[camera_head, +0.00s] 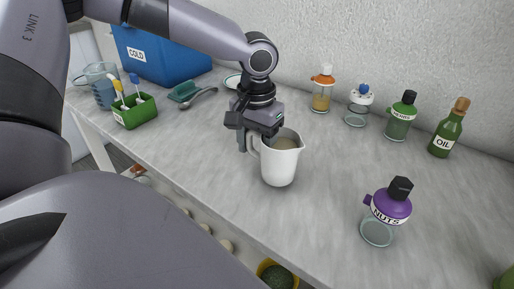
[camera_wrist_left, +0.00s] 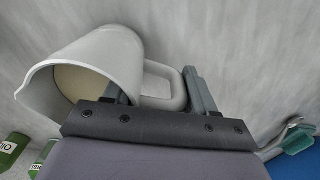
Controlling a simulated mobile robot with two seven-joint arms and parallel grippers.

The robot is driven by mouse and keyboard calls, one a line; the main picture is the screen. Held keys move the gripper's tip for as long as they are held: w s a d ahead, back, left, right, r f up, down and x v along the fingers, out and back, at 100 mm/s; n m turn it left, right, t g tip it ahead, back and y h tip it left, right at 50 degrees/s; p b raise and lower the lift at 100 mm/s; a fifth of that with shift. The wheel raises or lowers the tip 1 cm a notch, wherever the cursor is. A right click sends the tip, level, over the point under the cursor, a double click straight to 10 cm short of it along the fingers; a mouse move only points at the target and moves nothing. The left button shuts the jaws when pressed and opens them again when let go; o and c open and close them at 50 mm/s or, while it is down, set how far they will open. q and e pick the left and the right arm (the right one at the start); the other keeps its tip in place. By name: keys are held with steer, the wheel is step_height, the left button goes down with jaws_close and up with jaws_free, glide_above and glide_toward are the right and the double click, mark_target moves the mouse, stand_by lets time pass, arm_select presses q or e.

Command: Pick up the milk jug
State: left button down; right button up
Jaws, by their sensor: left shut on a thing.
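The white milk jug (camera_head: 279,168) stands upright on the grey counter in the head view, with a beige content showing inside and its spout to the right. Its handle is on the left side. My left gripper (camera_head: 252,146) is at that handle, shut on it. In the left wrist view the jug (camera_wrist_left: 108,58) fills the upper left, and the fingers (camera_wrist_left: 160,92) sit on either side of part of the handle. I cannot tell whether the jug's base touches the counter. My right gripper is not in view.
A purple NUTS jar (camera_head: 391,204) stands right of the jug. Several bottles, including the OIL bottle (camera_head: 447,130), line the wall. A green caddy (camera_head: 135,111), a spoon (camera_head: 200,97) and a blue COLD box (camera_head: 160,52) are at left. The counter in front of the jug is clear.

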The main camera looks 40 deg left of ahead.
arm_select(q)
step_height(320, 180, up, 19)
steer(key=p, duration=0.2)
stand_by(1.0)
